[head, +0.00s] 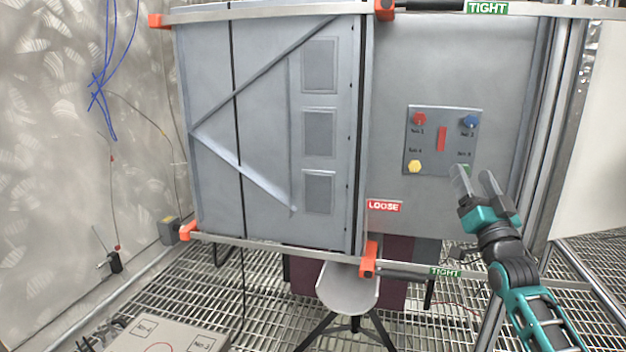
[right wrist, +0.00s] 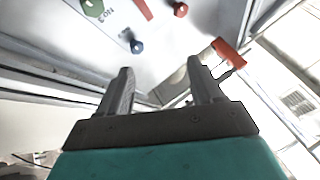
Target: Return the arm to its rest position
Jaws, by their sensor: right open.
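My right gripper (head: 475,182) is open and empty. In the head view it is raised in front of the lower right corner of a grey control panel (head: 441,160) on the cabinet. The panel carries a red knob (head: 419,119), a blue knob (head: 470,121), a yellow knob (head: 414,166), a red bar (head: 441,139) and a green knob (head: 463,167), partly hidden behind the fingers. In the right wrist view the two fingers (right wrist: 160,88) stand apart with nothing between them. The panel's knobs show at the top there, among them the blue knob (right wrist: 137,47). My left gripper is not in view.
A grey cabinet (head: 270,130) fills the middle, crossed by rails with orange clamps (head: 369,259). A red LOOSE label (head: 384,206) sits on it. A stool (head: 347,287) stands below. A grey box (head: 165,337) is at the lower left. Blue wires (head: 103,85) hang at the left wall.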

